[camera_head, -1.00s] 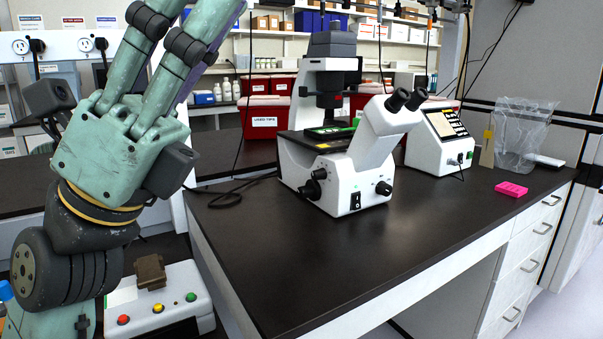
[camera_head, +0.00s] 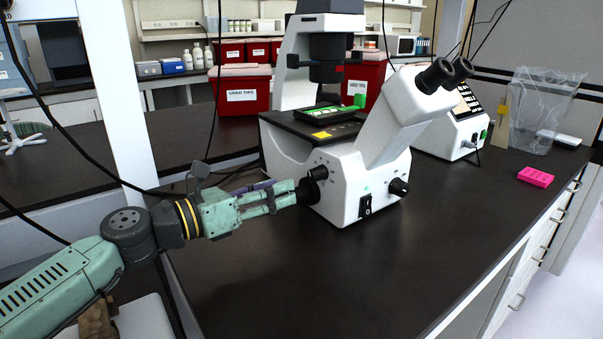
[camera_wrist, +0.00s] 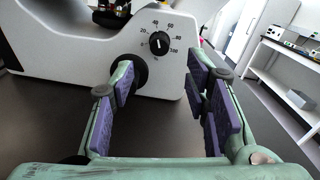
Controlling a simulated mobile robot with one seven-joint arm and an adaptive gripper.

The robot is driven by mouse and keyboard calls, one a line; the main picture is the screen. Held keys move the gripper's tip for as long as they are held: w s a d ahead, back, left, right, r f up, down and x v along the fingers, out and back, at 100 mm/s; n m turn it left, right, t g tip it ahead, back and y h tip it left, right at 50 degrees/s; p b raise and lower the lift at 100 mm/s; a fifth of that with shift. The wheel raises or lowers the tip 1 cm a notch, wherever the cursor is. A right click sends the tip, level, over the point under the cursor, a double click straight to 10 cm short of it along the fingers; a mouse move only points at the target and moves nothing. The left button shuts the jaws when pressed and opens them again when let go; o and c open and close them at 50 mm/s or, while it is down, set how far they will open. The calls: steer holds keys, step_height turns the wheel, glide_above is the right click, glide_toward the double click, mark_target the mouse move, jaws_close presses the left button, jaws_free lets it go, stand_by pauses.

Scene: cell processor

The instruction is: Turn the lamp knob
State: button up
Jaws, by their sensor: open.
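The lamp knob (camera_wrist: 160,43), a small black dial with a number scale around it, is on the white side of the microscope (camera_head: 345,185). It shows in the wrist view, ahead of the gap between my fingers.
The dark bench top is clear in front of the microscope. A pink rack (camera_head: 535,177) and a white device with a screen (camera_head: 452,128) stand to the right. A red bin (camera_head: 241,98) is behind. Black cables lie left of the microscope.

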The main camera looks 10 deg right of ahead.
mark_target(310, 177)
steer(key=p+x, duration=0.1)
steer(key=x, duration=0.6)
steer(key=shift+a+p, duration=0.1)
steer(key=shift+p, duration=0.3)
steer(key=shift+c, duration=0.6)
jaws_close()
